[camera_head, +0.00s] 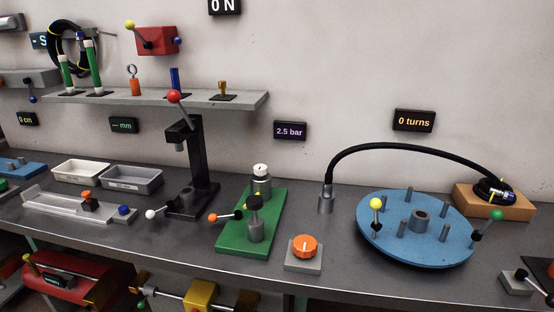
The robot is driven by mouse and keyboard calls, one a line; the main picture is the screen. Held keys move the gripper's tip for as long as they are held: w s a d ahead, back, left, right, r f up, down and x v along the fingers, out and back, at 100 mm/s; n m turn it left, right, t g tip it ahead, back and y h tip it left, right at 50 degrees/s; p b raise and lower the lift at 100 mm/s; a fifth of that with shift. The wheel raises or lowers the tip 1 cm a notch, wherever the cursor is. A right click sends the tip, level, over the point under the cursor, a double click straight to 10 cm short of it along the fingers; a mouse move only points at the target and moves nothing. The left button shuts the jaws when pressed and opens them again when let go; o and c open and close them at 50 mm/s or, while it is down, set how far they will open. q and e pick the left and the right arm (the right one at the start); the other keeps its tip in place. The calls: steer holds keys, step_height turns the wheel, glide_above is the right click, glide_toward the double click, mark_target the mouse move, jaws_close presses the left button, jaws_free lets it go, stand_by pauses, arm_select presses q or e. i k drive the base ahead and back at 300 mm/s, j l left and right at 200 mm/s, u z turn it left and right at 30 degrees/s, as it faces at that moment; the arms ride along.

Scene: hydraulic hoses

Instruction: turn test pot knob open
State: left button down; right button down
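A green base plate (233,240) on the bench carries two upright grey pots. No label shows which knob is the test pot's. Neither gripper is in view.
A black press stand (199,165) with a red-balled lever stands left of the plate. A blue disc with pegs (375,240) stands to the right, with a black hose (410,147) arching behind it. A wall display (290,131) reads 2.5 bar. A shelf (240,102) overhangs the back left.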

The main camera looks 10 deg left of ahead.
mark_target(261, 170)
steer(key=i+j+u, duration=0.15)
steer(key=j+u, duration=0.15)
steer(key=u, duration=0.2)
steer(key=i+j+u, duration=0.2)
steer(key=u, duration=0.25)
